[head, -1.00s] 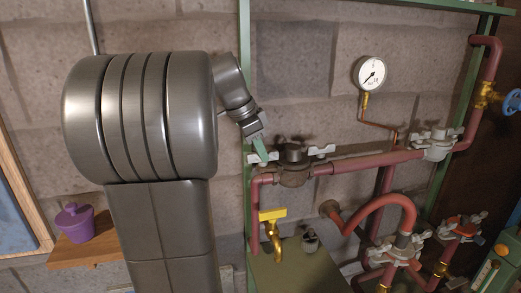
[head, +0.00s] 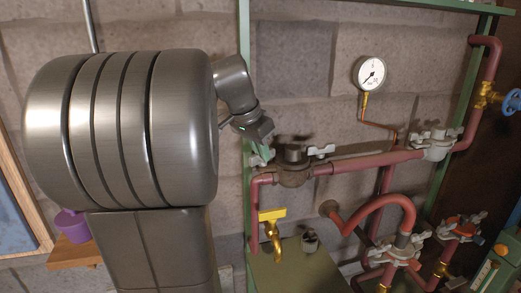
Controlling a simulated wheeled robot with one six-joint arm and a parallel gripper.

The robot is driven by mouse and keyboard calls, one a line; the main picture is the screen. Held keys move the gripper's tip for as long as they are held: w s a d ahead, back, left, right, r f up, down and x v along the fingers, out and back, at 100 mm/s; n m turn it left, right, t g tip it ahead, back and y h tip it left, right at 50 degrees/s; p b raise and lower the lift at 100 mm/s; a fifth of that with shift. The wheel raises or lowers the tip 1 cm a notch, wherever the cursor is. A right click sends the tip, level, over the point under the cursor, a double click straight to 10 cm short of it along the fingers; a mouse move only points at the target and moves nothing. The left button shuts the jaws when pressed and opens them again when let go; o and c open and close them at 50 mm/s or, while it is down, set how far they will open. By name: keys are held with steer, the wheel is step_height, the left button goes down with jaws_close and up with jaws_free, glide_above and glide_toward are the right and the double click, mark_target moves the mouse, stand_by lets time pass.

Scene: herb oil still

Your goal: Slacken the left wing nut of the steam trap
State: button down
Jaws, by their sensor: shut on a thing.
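The steam trap (head: 294,175) is a dark brown body with a round cap, set in the red pipe near the green post. Its left wing nut (head: 257,161) is pale grey and partly hidden by my gripper. Its right wing nut (head: 321,151) is in plain view with wings spread level. My gripper (head: 265,150) comes down from the upper left and is shut on the left wing nut. The fingertips are small and partly hidden.
A yellow-handled tap (head: 272,228) hangs below the trap. A pressure gauge (head: 369,73) stands at upper right. A green post (head: 245,110) runs just left of the trap. A purple pot (head: 73,225) sits on a wooden shelf at left, partly behind my arm.

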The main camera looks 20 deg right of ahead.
steer(key=n+t+p, duration=0.1)
steer(key=n, duration=0.2)
steer(key=n+t+y+p, duration=0.1)
steer(key=n, duration=0.2)
steer(key=shift+s+d+r+n, duration=0.15)
steer(key=shift+r+n, duration=0.05)
steer(key=shift+n, duration=0.1)
steer(key=n+y+p, duration=0.1)
steer(key=n, duration=0.2)
steer(key=shift+d+y+p, duration=0.1)
steer(key=shift+y+p, duration=0.25)
steer(key=shift+y, duration=0.05)
steer(key=shift+f+n+t+y+p, duration=0.1)
steer(key=shift+n+t+y+p, duration=0.35)
steer(key=shift+n, duration=1.15)
steer(key=c, duration=1.5)
jaws_free()
steer(key=shift+o, duration=0.2)
steer(key=shift+s, duration=0.1)
steer(key=v, duration=1.3)
steer(key=shift+d+r+b, duration=0.15)
steer(key=shift+r+b, duration=0.2)
